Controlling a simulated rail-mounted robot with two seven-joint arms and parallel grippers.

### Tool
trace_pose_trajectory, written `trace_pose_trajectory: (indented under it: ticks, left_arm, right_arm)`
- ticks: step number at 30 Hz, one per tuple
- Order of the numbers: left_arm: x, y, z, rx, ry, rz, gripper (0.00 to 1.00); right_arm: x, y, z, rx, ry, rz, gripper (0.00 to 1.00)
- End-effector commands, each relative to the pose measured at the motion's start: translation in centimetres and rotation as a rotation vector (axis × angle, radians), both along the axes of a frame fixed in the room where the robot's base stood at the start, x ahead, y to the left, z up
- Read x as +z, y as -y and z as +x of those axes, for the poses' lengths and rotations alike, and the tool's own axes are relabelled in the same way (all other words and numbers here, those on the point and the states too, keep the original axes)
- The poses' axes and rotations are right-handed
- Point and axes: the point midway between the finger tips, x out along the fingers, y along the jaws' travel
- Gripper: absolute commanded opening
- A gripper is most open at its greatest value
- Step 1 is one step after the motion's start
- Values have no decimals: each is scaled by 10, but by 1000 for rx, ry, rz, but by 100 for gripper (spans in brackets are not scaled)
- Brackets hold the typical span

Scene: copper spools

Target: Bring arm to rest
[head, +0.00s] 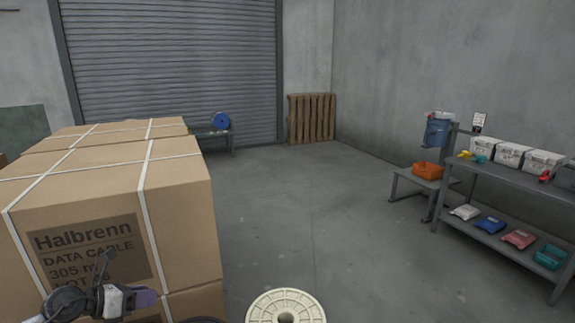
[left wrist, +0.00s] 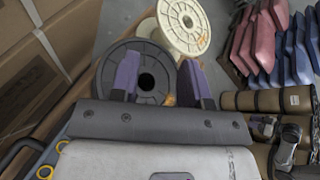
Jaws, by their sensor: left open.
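My left gripper (head: 142,298) is at the bottom left of the head view, in front of the stacked cardboard boxes. In the left wrist view its two purple fingers (left wrist: 160,66) stand apart, with nothing gripped between them. A black spool (left wrist: 112,66) lies beyond the fingers, partly hidden by them. A cream spool (left wrist: 184,24) is just past it; it also shows at the bottom edge of the head view (head: 262,305). My right gripper cannot be made out in either view.
Strapped cardboard boxes (head: 110,190) stand close on the left. A grey shelf (head: 508,180) with bins is on the right. A bench (head: 233,139) with a blue spool (head: 221,120) and a wooden pallet (head: 311,118) are at the back. The middle floor is clear.

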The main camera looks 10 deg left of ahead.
Motion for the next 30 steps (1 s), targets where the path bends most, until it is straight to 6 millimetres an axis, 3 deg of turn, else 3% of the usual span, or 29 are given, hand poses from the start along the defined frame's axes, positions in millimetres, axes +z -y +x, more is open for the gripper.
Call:
trace_pose_trajectory:
  ticks: [6, 12, 15, 17, 20, 23, 27, 30]
  left_arm:
    - [93, 7, 27, 285, 266, -422, 42]
    - [177, 3, 22, 522, 436, -893, 42]
    - [206, 2, 11, 636, 472, -1148, 42]
    - [212, 3, 3, 711, 463, -1298, 42]
    - [204, 9, -13, 858, 396, -1537, 42]
    - [172, 24, -33, 1041, 256, -1744, 42]
    - [95, 65, -80, 1351, -74, -1917, 42]
    - [43, 97, -119, 1517, -322, -1941, 42]
  right_arm:
    - [-1, 2, -2, 5, -5, -8, 44]
    - [-1, 4, -2, 9, -4, -14, 44]
    - [-1, 4, -1, 8, -3, -14, 44]
    - [0, 4, -1, 8, -2, -14, 44]
    - [1, 3, 0, 7, 1, -12, 44]
    - [3, 3, 0, 5, 1, -9, 44]
    - [7, 1, 1, 2, 2, -5, 44]
    - [10, 0, 1, 0, 2, -1, 44]
